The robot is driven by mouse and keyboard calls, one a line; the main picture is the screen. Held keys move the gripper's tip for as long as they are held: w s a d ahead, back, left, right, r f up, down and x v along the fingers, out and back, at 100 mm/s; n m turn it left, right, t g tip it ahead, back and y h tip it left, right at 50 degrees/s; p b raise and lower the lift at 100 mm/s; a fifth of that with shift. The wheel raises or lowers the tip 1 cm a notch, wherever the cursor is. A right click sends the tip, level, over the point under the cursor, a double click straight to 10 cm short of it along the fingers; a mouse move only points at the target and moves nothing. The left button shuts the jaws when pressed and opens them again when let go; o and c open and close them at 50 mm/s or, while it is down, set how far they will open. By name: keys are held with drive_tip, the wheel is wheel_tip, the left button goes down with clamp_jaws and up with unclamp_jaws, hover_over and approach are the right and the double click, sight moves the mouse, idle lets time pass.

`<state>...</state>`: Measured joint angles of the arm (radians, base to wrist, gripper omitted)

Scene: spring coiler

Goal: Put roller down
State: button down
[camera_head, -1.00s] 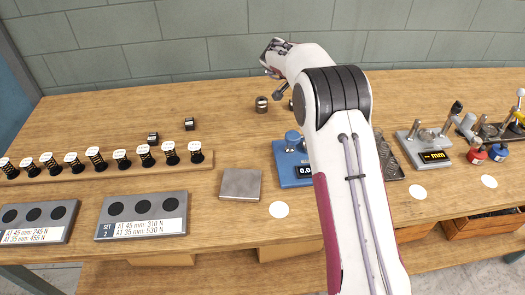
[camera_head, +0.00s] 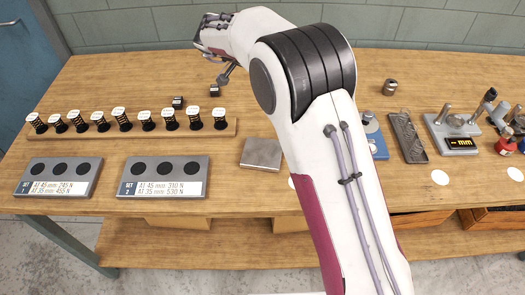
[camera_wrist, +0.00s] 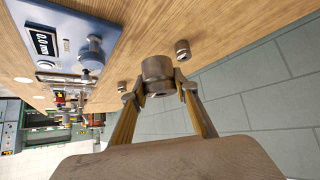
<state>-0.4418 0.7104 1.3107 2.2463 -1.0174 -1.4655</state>
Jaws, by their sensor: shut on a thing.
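My gripper (camera_wrist: 160,88) is shut on a metal roller (camera_wrist: 157,72), a short brown-grey cylinder between its two fingertips in the wrist view. Whether the roller touches the wooden table (camera_wrist: 215,22) cannot be told. In the head view my gripper (camera_head: 224,76) shows only partly at the upper left, near two small black blocks; the held roller is not clear there.
Two more metal cylinders stand near the held roller in the wrist view, one on the right (camera_wrist: 182,49) and one on the left (camera_wrist: 121,86). A blue gauge (camera_wrist: 75,28) is at upper left. A row of springs (camera_head: 150,120) and two labelled plates (camera_head: 165,178) lie left of my arm.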

drive_tip(key=s+a, duration=0.7)
drive_tip(key=s, duration=0.4)
drive_tip(key=s+d+f+m+g+h, duration=0.1)
drive_tip(key=s+d+m+g+h, duration=0.1)
drive_tip(key=s, duration=0.4)
drive_tip(key=shift+s+d+m+g, duration=0.3)
drive_tip(key=shift+d+m+g, duration=0.2)
drive_tip(key=shift+d+m, duration=0.6)
drive_tip(key=shift+a+f, duration=0.1)
drive_tip(key=shift+a, duration=0.1)
drive_tip(key=shift+f, duration=0.1)
approach(274, 148)
drive_tip(key=shift+w+d+r, duration=0.1)
drive_tip(key=shift+w+d, duration=0.15)
drive_tip(key=shift+d, duration=0.3)
drive_tip(key=shift+w+d+r, duration=0.1)
drive_tip(key=shift+w+d, duration=0.1)
drive_tip(key=shift+d, duration=0.35)
drive_tip(key=shift+w+d+r, duration=0.1)
drive_tip(key=shift+w+d, duration=0.15)
drive_tip(key=shift+d, duration=0.3)
drive_tip(key=shift+f, duration=1.85)
drive_tip(key=shift+f, duration=0.15)
